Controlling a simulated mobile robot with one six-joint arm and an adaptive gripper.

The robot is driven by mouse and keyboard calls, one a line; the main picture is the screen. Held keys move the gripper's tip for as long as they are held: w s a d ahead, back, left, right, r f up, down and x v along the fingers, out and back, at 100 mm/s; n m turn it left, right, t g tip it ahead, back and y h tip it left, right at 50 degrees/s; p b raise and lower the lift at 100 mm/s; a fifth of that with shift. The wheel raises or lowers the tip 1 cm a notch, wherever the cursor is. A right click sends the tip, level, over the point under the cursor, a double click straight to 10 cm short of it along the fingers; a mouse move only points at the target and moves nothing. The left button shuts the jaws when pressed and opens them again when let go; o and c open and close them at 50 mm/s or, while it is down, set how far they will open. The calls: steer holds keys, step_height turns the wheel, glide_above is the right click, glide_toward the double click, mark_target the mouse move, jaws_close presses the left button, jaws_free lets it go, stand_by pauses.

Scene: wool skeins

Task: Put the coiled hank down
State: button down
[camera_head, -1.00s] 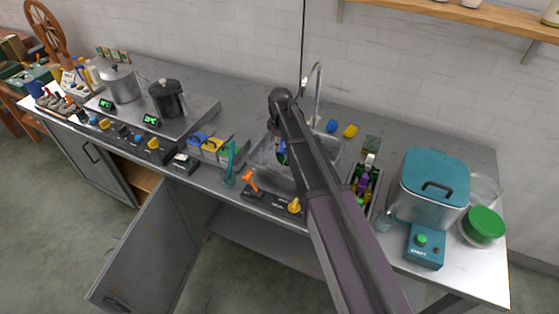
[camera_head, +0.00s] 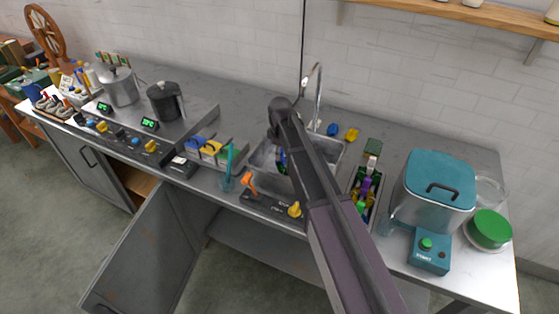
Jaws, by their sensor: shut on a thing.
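My arm rises from the bottom right of the view to a dark joint above the sink (camera_head: 262,156). My gripper is hidden behind my own arm, so its jaws do not show. I cannot make out the coiled hank with certainty. A small dark patch with blue and green (camera_head: 283,158) shows at the left edge of my arm, over the sink; I cannot tell what it is. A blue piece (camera_head: 332,129) and a yellow piece (camera_head: 351,134) lie on the counter right of the tap, too small to identify.
A teal-lidded vat (camera_head: 435,190) and a green-lidded tub (camera_head: 489,229) stand at the right. A narrow tray of coloured items (camera_head: 364,190) lies left of the vat. Two pots (camera_head: 120,86) stand at the left. A cabinet door (camera_head: 140,255) hangs open below.

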steer(key=shift+f+b, duration=0.95)
steer(key=shift+f, duration=0.3)
steer(key=shift+f, duration=0.15)
steer(key=shift+c, duration=2.3)
jaws_free()
steer(key=shift+r, duration=0.2)
step_height(320, 180, up, 12)
steer(key=p, duration=1.2)
